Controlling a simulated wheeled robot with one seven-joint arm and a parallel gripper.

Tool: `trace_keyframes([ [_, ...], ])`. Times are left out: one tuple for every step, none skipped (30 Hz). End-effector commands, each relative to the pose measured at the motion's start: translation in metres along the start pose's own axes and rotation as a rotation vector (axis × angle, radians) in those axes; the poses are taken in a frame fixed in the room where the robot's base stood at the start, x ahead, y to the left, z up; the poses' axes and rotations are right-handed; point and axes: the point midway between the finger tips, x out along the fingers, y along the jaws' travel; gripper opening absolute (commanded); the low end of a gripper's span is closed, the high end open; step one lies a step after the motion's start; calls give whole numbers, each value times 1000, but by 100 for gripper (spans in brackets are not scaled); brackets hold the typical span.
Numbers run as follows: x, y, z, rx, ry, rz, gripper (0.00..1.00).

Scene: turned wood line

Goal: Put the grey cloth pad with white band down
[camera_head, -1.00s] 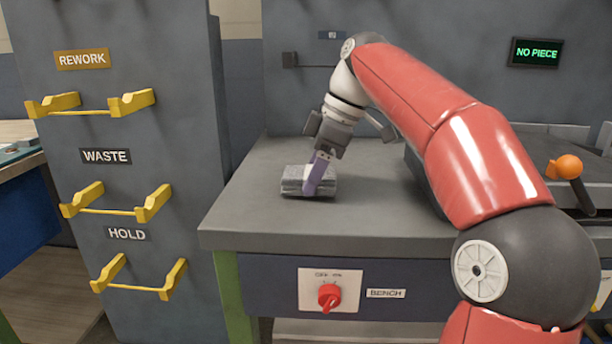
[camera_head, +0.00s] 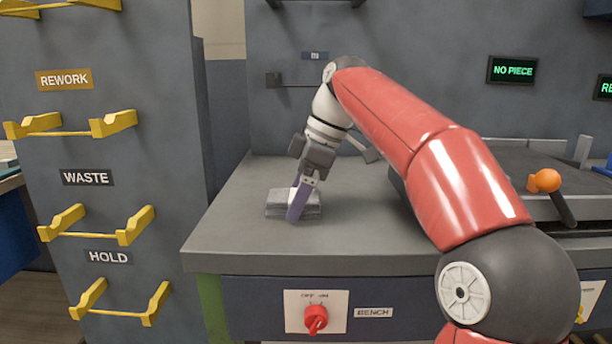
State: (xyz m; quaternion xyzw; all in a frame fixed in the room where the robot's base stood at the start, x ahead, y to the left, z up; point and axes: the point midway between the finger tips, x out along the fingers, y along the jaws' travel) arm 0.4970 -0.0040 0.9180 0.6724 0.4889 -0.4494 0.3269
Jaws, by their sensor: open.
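The grey cloth pad (camera_head: 277,203) lies flat on the grey bench top (camera_head: 235,232), near its left side. Only a small pale patch beside my finger may be its white band; the rest of the band is hidden. My gripper (camera_head: 298,207) is tilted down at the pad and is open. One purple finger crosses the front of the pad, with its tip low near the bench top. The other finger is hidden, so I cannot tell whether either touches the pad.
A grey panel with yellow brackets labelled REWORK, WASTE and HOLD (camera_head: 108,257) stands left of the bench. A red switch (camera_head: 315,319) is on the bench front. An orange knob (camera_head: 545,180) stands at right. Bench top left of the pad is clear.

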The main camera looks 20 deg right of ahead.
Motion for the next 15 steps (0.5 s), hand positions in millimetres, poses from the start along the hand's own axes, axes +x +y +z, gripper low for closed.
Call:
trace_keyframes([
  [-6, 1, -1, 1, 1, 1, 79],
  [-12, 1, -1, 0, 2, 2, 79],
  [-20, 1, -2, -1, 2, 3, 79],
  [-26, 1, -2, -1, 3, 3, 79],
  [-33, 2, -2, -1, 3, 2, 79],
  [-41, 4, -2, -2, 4, 2, 79],
  [-46, 6, -1, -2, 4, 1, 79],
  [-50, 7, -1, -2, 5, 2, 79],
  [-56, 9, 0, -2, 3, 2, 79],
  [-59, 9, 0, -2, 3, 1, 79],
  [-61, 9, 0, -2, 3, 1, 79],
  [-66, 9, 0, -2, 4, 2, 79],
  [-68, 9, 0, -3, 3, 1, 79],
  [-71, 9, 0, -3, 3, 1, 79],
  [-73, 9, 1, -1, 2, 1, 79],
])
